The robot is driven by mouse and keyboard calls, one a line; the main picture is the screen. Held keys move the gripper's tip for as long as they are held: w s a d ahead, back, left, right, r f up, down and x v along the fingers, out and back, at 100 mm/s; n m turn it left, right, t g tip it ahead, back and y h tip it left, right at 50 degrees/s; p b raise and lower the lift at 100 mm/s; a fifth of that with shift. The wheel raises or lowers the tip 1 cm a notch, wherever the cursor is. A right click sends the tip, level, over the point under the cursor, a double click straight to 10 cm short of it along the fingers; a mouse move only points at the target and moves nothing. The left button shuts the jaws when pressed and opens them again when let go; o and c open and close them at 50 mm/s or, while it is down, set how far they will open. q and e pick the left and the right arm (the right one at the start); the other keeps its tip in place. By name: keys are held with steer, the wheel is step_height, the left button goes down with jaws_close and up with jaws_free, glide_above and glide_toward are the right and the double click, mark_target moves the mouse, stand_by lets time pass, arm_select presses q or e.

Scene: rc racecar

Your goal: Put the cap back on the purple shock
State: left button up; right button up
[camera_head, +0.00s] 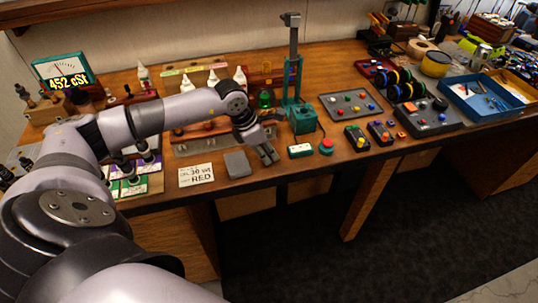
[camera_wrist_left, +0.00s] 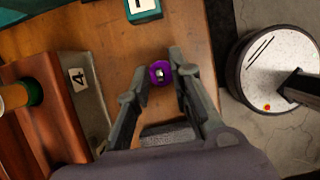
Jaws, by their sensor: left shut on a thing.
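The purple cap (camera_wrist_left: 160,74) is a small hexagonal piece with a light centre, seen between my left fingertips in the left wrist view. My left gripper (camera_head: 267,154) is shut on it above the front part of the bench; its fingers also show in the left wrist view (camera_wrist_left: 158,78). In the head view the cap is too small to make out. The purple shock cannot be picked out clearly; a purple card (camera_head: 149,164) lies at the left, partly behind my arm. My right gripper is out of view.
A teal press (camera_head: 302,118), a small display box (camera_head: 300,150) and a red button (camera_head: 326,145) stand right of the gripper. A blue tray (camera_head: 507,104) is farther right.

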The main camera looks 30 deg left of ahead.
arm_select(q)
steer(key=shift+r, duration=0.2)
jaws_close()
steer(key=shift+r, duration=0.4)
step_height(320, 180, up, 19)
steer(key=b, duration=0.3)
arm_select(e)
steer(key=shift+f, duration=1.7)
arm_select(q)
steer(key=shift+f, duration=0.1)
